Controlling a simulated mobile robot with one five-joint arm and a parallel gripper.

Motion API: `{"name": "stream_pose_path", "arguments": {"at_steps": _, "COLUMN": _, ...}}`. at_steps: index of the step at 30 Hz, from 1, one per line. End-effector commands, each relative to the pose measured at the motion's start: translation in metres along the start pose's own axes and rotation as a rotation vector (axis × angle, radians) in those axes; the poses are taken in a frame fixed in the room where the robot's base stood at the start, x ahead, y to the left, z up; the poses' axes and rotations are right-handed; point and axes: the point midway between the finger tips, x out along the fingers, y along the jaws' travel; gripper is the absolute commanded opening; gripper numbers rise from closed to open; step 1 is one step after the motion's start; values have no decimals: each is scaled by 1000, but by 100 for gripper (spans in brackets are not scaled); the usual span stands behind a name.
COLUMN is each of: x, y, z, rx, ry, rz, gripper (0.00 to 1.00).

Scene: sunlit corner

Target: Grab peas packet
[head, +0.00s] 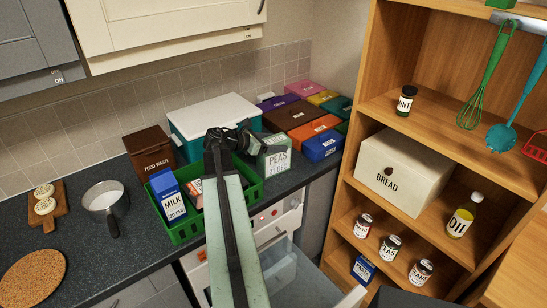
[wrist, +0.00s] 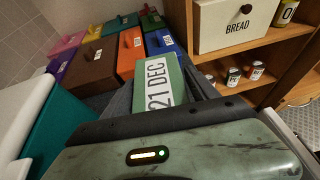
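The peas packet (head: 275,157) is a pale green and white box marked PEAS and 21 DEC. It stands upright on the dark counter, just right of the green crate in the head view. In the wrist view the packet (wrist: 157,84) is straight ahead with its 21 DEC label sideways, its lower part hidden by my gripper's body. My gripper (head: 243,142) is at the packet's upper left in the head view. Dark shapes flank the packet in the wrist view, but whether the fingers touch it or stand apart cannot be made out.
The green crate (head: 183,233) holds a blue milk carton (head: 168,196) and other packets, partly behind my arm. A teal box with a white lid (head: 214,115) stands behind. Several coloured boxes, including an orange one (head: 314,132), crowd the corner. A wooden shelf (head: 440,152) rises at right.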

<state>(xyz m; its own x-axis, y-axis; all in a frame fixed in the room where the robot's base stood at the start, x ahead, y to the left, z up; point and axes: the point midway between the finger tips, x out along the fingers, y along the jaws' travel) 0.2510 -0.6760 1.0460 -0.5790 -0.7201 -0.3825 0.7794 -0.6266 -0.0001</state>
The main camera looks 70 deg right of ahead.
Motion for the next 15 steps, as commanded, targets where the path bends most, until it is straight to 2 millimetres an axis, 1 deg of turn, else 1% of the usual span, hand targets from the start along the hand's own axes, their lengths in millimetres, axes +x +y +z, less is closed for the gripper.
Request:
{"name": "stream_pose_path", "arguments": {"at_steps": 1, "x": 0, "y": 0, "z": 0, "rx": 0, "ry": 0, "rz": 0, "gripper": 51}}
{"name": "stream_pose_path", "arguments": {"at_steps": 2, "x": 0, "y": 0, "z": 0, "rx": 0, "ry": 0, "rz": 0, "gripper": 43}}
{"name": "stream_pose_path", "arguments": {"at_steps": 3, "x": 0, "y": 0, "z": 0, "rx": 0, "ry": 0, "rz": 0, "gripper": 32}}
{"name": "stream_pose_path", "arguments": {"at_steps": 5, "x": 0, "y": 0, "z": 0, "rx": 0, "ry": 0, "rz": 0, "gripper": 15}}
{"name": "stream_pose_path", "arguments": {"at_steps": 6, "x": 0, "y": 0, "z": 0, "rx": 0, "ry": 0, "rz": 0, "gripper": 4}}
{"name": "stream_pose_path", "arguments": {"at_steps": 7, "x": 0, "y": 0, "z": 0, "rx": 0, "ry": 0, "rz": 0, "gripper": 0}}
{"name": "stream_pose_path", "arguments": {"at_steps": 15, "x": -1, "y": 0, "z": 1, "rx": -1, "ry": 0, "rz": 1, "gripper": 0}}
